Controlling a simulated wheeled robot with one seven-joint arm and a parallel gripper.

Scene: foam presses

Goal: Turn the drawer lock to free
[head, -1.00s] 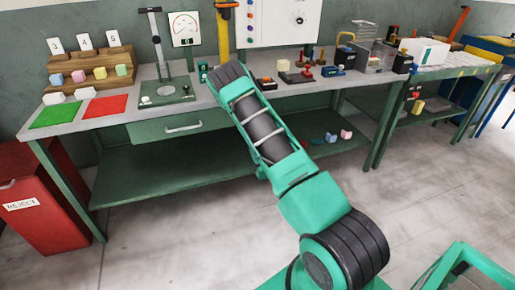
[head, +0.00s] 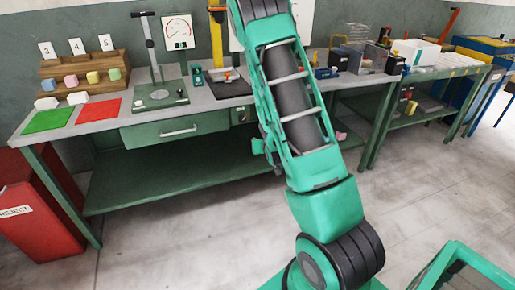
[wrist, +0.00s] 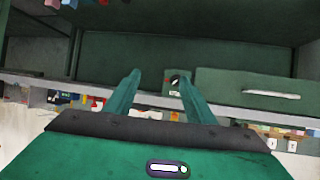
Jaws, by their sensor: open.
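The green drawer (head: 175,138) is shut under the bench top, with a pale bar handle (head: 179,131). The drawer lock (head: 240,116) is on a small panel just right of the drawer, partly beside my arm. The wrist view is upside down, so there the drawer (wrist: 235,88) lies right of the lock (wrist: 174,80).
The bench top (head: 215,101) above carries a stand (head: 150,45), a gauge (head: 179,32) and a yellow post (head: 216,45). A lower shelf (head: 180,172) runs beneath the drawer. A red reject bin (head: 45,205) stands at left. The floor in front is clear.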

